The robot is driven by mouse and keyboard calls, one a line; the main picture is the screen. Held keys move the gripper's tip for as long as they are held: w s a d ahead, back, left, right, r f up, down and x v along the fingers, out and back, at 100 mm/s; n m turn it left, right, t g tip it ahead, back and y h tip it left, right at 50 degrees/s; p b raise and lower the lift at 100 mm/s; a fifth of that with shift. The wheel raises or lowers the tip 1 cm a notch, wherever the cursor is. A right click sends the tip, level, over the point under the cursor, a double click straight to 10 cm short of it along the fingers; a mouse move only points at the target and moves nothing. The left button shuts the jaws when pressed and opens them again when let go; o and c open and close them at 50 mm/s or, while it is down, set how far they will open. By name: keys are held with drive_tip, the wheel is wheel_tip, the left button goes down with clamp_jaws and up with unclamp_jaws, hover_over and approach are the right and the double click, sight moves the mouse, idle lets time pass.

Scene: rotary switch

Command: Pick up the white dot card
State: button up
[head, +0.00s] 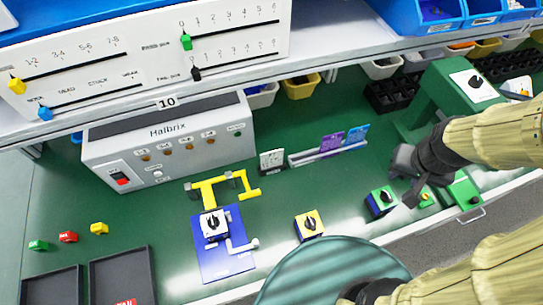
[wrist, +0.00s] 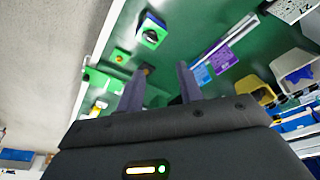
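A white card (head: 271,160) with dark markings stands at the left end of a grey rail (head: 328,153) in the head view; its markings are too small to read. A purple card (head: 331,142) and a blue card (head: 356,134) stand along the rail. The wrist view shows the purple card (wrist: 222,60) and the blue card (wrist: 201,75). My gripper (wrist: 160,85) is open and empty, above the bench. In the head view my gripper (head: 405,165) is right of the cards.
Rotary switch blocks, one yellow (head: 309,225) and one blue-green (head: 382,201), stand on the green bench. A grey Halbrix box (head: 168,140) and a yellow bracket (head: 208,190) are left of the cards. A green stand (head: 452,95) is at right. Bins line the back.

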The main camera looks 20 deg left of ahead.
drive_tip(key=shift+s, duration=0.1)
drive_tip(key=shift+o, duration=1.3)
drive_tip(key=o, duration=0.4)
drive_tip(key=shift+w+a, duration=0.2)
drive_tip(key=shift+w, duration=0.05)
drive_tip(key=o, duration=0.6)
drive_tip(key=shift+w+a+f+n+p, duration=0.1)
drive_tip(key=shift+w+a+n+p, duration=0.4)
drive_tip(key=shift+w+a, duration=0.7)
drive_tip(key=w+a+f+n+g+p, duration=0.1)
drive_tip(key=w+a+f+n, duration=0.15)
drive_tip(key=a, duration=0.45)
drive_tip(key=w+a+f+n+p, duration=0.1)
drive_tip(key=a+f, duration=0.2)
drive_tip(key=a, duration=0.4)
drive_tip(key=w+a+f+n+g+p, duration=0.1)
drive_tip(key=w+a+f, duration=0.1)
drive_tip(key=a, duration=0.5)
drive_tip(key=s+a+f, duration=0.1)
drive_tip(key=a+f, duration=0.1)
drive_tip(key=a, duration=0.1)
drive_tip(key=s+a+f+n+p, duration=0.1)
drive_tip(key=a+f, duration=0.1)
drive_tip(key=a, duration=0.1)
drive_tip(key=s+a+f+n, duration=0.1)
drive_tip(key=a+f, duration=0.1)
drive_tip(key=a, duration=0.2)
drive_tip(key=shift+f+n+g+p, duration=0.2)
drive_tip(key=shift+n+g+p, duration=0.05)
drive_tip(key=shift+g+p, duration=0.05)
